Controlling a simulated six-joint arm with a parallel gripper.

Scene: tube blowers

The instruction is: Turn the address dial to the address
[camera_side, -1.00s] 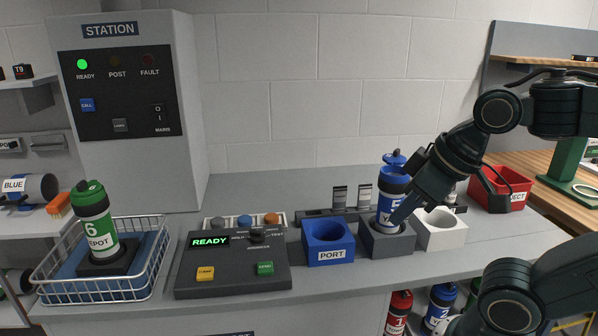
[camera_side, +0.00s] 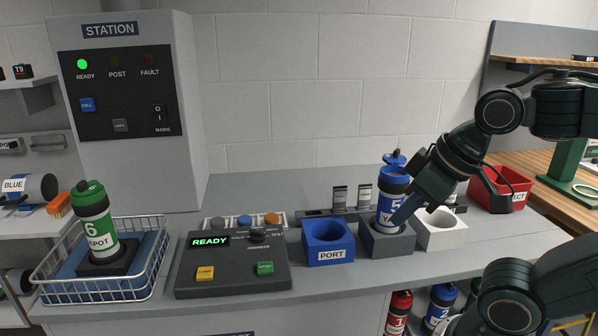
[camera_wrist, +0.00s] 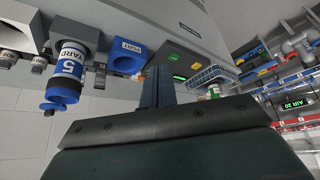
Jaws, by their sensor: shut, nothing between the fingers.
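The address dial (camera_side: 257,233) is a small dark knob near the upper right of the dark console (camera_side: 215,289) in the side view; its setting is too small to read. The console's green display reads READY (camera_side: 209,241).
The blue PORT block (camera_side: 329,254) stands between console and blue tube, which sits in a grey block (camera_side: 386,248). A white block (camera_side: 440,235) and red bin (camera_side: 492,190) stand right. A green tube marked 6 (camera_side: 97,222) stands in a wire basket (camera_side: 92,290) at left.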

